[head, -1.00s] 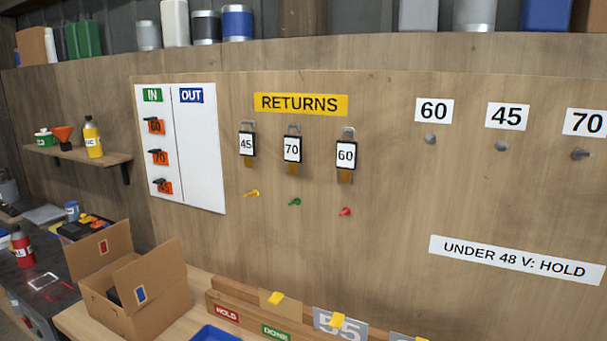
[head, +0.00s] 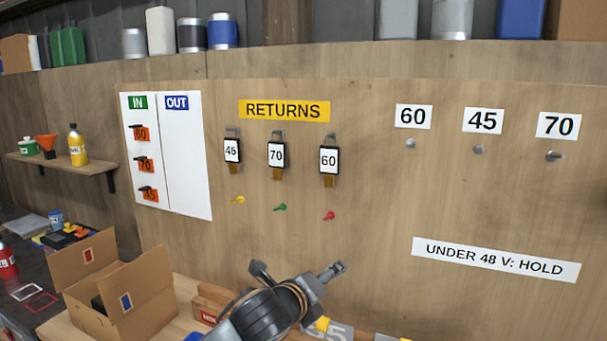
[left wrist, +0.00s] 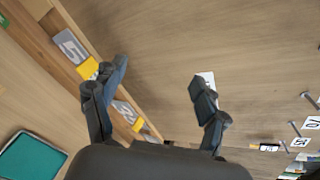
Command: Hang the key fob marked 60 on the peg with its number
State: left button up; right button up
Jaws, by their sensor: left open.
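The fob marked 60 (head: 328,160) hangs at the right end of the fob row under the RETURNS sign (head: 284,110). The fobs marked 45 (head: 232,151) and 70 (head: 276,156) hang to its left. The peg under the 60 label (head: 411,144) is bare, farther right on the board. My left gripper (head: 298,268) is open and empty, below the fobs and low in front of the board. Its two spread fingers also show in the left wrist view (left wrist: 158,74). My right gripper is not in view.
Bare pegs stand under the 45 label (head: 479,149) and the 70 label (head: 553,155). Small coloured hooks, such as the red one (head: 329,215), stick out below the fobs. An IN/OUT board (head: 187,160) hangs left. An open carton (head: 140,302) stands lower left.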

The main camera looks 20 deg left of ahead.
pick_arm(q)
jog(key=w+a+r+m+t, duration=0.25)
jog(key=r+m, duration=0.25)
jog(key=r, duration=0.7)
jog(key=m+t, duration=0.2)
jog(key=m, duration=0.3)
send_near(329, 153)
jog(key=shift+g+y, duration=0.25)
jog(key=shift+y, duration=0.15)
jog(key=w+p, duration=0.1)
jog(key=w, duration=0.1)
jog(key=w+p, duration=0.1)
jog(key=w, duration=0.2)
jog(key=w+p, duration=0.2)
jog(key=shift+w+d, duration=0.25)
jog(key=shift+d, duration=0.1)
jog(key=shift+w+f, duration=0.1)
jog(key=shift+w, duration=0.65)
jog(key=c, duration=1.4)
jog(key=shift+r+p, duration=0.35)
jog(key=shift+p, duration=0.6)
jog(key=shift+s, duration=0.1)
